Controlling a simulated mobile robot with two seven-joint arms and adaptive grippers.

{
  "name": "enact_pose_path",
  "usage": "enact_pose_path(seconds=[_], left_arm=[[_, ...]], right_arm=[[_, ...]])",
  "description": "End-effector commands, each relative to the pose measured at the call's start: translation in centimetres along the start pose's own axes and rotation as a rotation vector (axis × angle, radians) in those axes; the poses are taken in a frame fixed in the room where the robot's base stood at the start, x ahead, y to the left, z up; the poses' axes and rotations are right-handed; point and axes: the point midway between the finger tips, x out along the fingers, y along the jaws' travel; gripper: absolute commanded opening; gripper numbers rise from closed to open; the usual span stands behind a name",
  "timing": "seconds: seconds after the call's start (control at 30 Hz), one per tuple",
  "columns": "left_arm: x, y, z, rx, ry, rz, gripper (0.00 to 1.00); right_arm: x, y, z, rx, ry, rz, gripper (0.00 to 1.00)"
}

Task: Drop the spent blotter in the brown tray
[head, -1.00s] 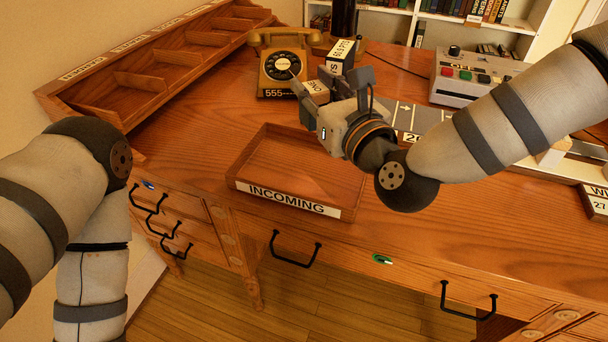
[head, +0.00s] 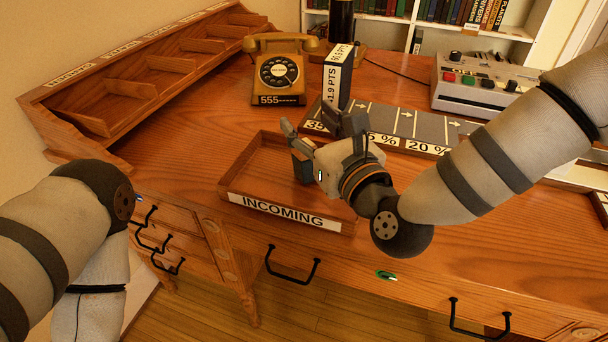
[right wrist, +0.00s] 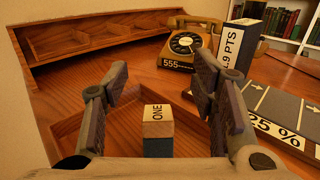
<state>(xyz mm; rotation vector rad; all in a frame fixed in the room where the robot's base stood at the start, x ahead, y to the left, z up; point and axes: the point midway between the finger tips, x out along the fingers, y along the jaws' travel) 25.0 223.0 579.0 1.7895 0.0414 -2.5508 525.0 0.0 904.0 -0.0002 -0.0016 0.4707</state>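The brown tray (head: 229,184) with an INCOMING label lies near the desk's front edge. My right gripper (head: 328,132) is over its right part. In the right wrist view the fingers (right wrist: 160,88) are spread wide. A small block (right wrist: 158,128) with a tan top labelled ONE and a dark blue lower part shows between and below them, against the tray's inside, with gaps on both sides. I cannot tell whether it rests on the tray floor, and no label calls it a blotter. My left gripper is out of view.
A yellow rotary telephone (head: 279,75) and a tall box marked PTS (head: 337,76) stand behind the tray. A grey strip with percent labels (head: 410,122) lies to the right. A button console (head: 478,84) stands further right. A wooden sorter (head: 150,62) is at left.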

Motion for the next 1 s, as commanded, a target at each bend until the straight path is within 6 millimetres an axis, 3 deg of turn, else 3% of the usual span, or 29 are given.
enact_pose_path(seconds=[0.23,0.5,0.7,1.0], left_arm=[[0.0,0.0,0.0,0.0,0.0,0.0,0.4],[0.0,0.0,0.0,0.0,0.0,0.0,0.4],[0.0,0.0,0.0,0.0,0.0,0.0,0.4],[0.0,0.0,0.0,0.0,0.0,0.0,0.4]], right_arm=[[-1.0,-0.1,-0.1,0.002,0.004,0.0,0.52],[-8.0,0.0,-0.2,0.004,0.005,0.0,0.52],[-11.4,0.0,-0.1,0.001,0.002,0.0,0.52],[-12.1,0.0,0.0,0.0,0.0,0.0,0.52]])
